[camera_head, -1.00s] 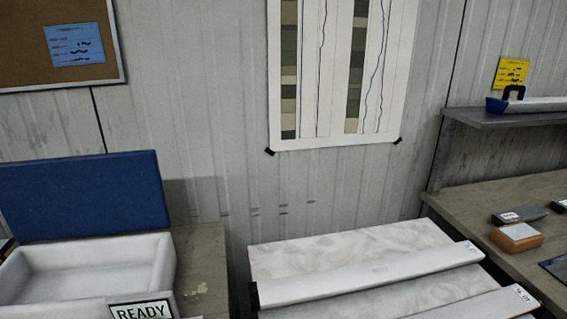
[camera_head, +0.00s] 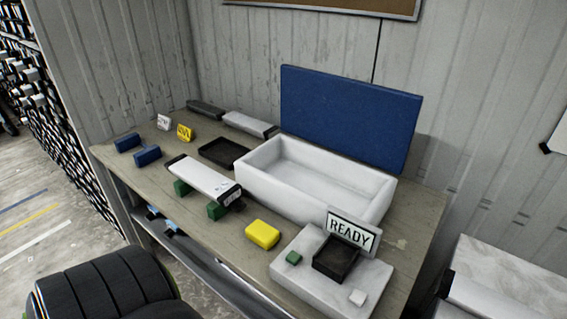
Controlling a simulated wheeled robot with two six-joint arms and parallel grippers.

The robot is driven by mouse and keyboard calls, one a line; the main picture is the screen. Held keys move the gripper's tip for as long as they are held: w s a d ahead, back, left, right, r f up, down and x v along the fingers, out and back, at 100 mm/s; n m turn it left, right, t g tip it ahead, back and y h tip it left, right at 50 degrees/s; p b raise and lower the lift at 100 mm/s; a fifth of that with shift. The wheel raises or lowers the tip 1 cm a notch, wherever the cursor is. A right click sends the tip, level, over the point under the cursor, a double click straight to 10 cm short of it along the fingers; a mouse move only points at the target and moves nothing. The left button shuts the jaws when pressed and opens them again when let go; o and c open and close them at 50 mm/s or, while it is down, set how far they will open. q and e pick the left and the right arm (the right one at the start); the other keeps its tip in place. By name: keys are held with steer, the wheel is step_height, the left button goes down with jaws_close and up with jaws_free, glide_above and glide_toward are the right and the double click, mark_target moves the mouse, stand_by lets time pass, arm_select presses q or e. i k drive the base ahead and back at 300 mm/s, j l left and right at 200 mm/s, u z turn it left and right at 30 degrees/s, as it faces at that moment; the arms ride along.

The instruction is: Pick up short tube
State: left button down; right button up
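A white tube with black ends (camera_head: 203,179) rests across green blocks on the workbench, left of the open white box. A light grey tube-like piece (camera_head: 247,123) and a shorter dark one (camera_head: 205,109) lie at the back of the bench near the wall. I cannot tell for sure which of these is the short tube. Neither of my grippers is in view.
The wooden bench (camera_head: 110,160) holds a white box (camera_head: 262,188) with a blue lid, a black tray (camera_head: 224,152), a yellow block (camera_head: 262,234), blue blocks (camera_head: 147,155) and a READY sign (camera_head: 352,231). A black ribbed seat-like object (camera_head: 105,288) stands in front, bottom left.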

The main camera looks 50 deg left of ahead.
mark_target(225, 193)
steer(key=u, duration=1.25)
